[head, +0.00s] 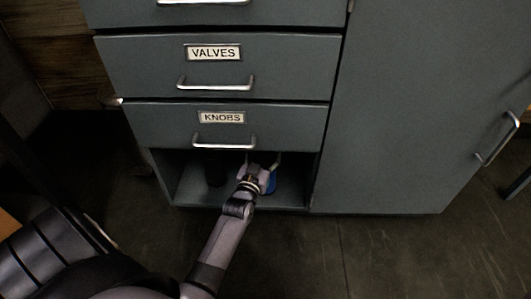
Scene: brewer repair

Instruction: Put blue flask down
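The blue flask (271,184) shows only as a small patch of blue low in the open compartment under the KNOBS drawer, at its right side. My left arm reaches into this compartment from below, and its gripper (263,164) is right at the flask. The gripper and wrist hide most of the flask. I cannot tell whether the fingers are closed on it or apart, or whether its base touches the compartment floor (290,196). My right gripper is not in view.
A dark cylindrical object (214,168) stands in the left part of the compartment. Above are the closed KNOBS drawer (285,122) and VALVES drawer (290,66) with protruding handles. A closed cabinet door (420,110) is on the right. The floor in front (350,250) is clear.

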